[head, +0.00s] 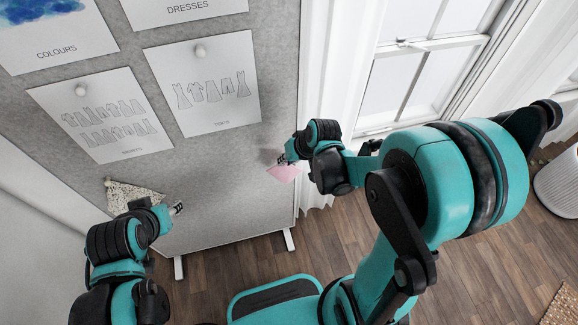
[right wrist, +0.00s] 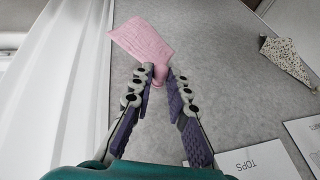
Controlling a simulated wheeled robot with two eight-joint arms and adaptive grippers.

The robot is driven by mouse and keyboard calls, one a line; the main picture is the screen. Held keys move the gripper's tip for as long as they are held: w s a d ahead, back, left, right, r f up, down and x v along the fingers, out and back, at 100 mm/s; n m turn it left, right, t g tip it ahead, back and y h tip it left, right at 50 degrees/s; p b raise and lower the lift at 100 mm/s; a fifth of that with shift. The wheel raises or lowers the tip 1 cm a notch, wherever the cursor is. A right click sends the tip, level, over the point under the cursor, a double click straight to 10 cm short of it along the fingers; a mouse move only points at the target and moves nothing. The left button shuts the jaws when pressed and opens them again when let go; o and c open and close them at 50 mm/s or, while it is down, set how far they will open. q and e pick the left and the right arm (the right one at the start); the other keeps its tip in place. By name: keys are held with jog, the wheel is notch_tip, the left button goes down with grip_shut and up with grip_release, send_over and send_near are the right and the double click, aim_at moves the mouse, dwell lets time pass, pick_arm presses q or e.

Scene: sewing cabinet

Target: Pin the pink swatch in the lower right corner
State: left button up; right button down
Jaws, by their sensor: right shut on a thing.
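The pink swatch (head: 284,174) is in my right gripper (head: 283,160), in front of the lower right part of the grey pinboard (head: 225,190). In the right wrist view the right gripper's fingers (right wrist: 161,78) are closed on a bunched end of the pink swatch (right wrist: 143,40), and the rest spreads out beyond them. I cannot tell whether the swatch touches the board. My left gripper (head: 177,208) is at the lower left of the board, beside a speckled swatch (head: 128,193); its jaw state is too small to tell. No pin shows clearly on the pink swatch.
Sheets marked COLOURS (head: 52,28), DRESSES (head: 180,8) and TOPS (head: 203,85) hang higher on the board, with another sheet (head: 100,115) at left. A white curtain (head: 335,100) and window (head: 415,75) stand right of the board. The board's lower middle is bare.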

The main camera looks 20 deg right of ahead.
jog(key=shift+w+d+b, duration=0.15)
jog(key=shift+w+b, duration=0.15)
jog(key=shift+w, duration=3.7)
jog(key=shift+w, duration=0.4)
jog(key=c, duration=1.4)
grip_release()
jog(key=v, duration=1.2)
